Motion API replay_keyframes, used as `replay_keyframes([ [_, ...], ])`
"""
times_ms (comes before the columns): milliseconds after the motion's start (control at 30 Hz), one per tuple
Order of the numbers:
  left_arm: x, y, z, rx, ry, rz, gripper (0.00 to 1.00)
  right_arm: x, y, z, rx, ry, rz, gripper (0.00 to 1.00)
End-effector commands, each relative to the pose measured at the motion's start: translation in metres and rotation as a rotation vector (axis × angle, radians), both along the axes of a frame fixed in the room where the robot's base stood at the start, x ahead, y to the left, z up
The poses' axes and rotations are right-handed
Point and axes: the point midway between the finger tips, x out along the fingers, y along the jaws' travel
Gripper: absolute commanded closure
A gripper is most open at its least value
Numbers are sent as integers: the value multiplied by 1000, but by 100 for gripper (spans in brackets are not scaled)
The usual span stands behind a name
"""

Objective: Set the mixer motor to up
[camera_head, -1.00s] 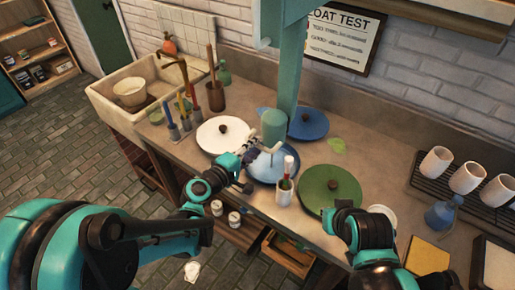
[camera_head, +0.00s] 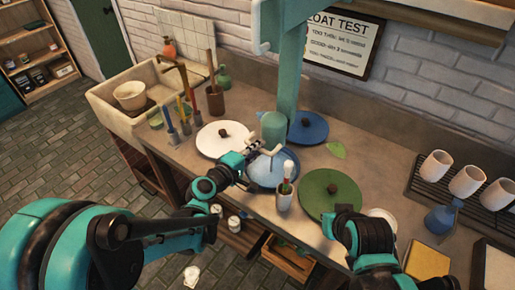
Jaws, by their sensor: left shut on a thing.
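The mixer motor (camera_head: 273,126) is a teal cylinder in front of a teal upright post (camera_head: 287,85). It sits low, just above a blue bowl or plate (camera_head: 262,172). My left gripper (camera_head: 260,147) is at the front left of the motor, shut on a thin pale handle at its lower part. The fingers and the handle overlap, so the exact contact is hard to see.
A white lid (camera_head: 219,139), a blue lid (camera_head: 310,127) and a green lid (camera_head: 322,200) surround the motor. Several white cups stand on a rack (camera_head: 425,189) at right. A sink (camera_head: 112,96) is at left.

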Motion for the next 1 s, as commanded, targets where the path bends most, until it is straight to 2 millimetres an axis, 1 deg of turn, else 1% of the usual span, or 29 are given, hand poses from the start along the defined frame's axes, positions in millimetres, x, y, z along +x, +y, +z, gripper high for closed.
replay_keyframes([
  [33, 0, 0, 14, -1, 0, 0, 100, 0, 0, 12, 0, 0, 0, 100],
  [167, 0, 0, 45, -1, 0, 0, 100, 0, 0, 37, 0, 0, 0, 100],
  [400, 0, 0, 113, -3, -1, 0, 100, 0, 0, 90, 0, 0, 0, 100],
  [500, 1, 0, 137, -3, -1, 0, 100, 0, 0, 109, 0, 0, 0, 100],
  [600, 0, 0, 157, -3, -1, 0, 100, 0, 0, 124, 0, 0, 0, 100],
  [700, 1, 0, 171, -3, -1, 0, 100, 0, 0, 135, 0, 0, 0, 100],
  [800, 0, 0, 180, -3, -1, 0, 100, 0, 0, 141, 0, 0, 0, 100],
  [1000, 1, 0, 187, -3, -1, 1, 100, 0, 0, 145, 0, 0, 0, 100],
])
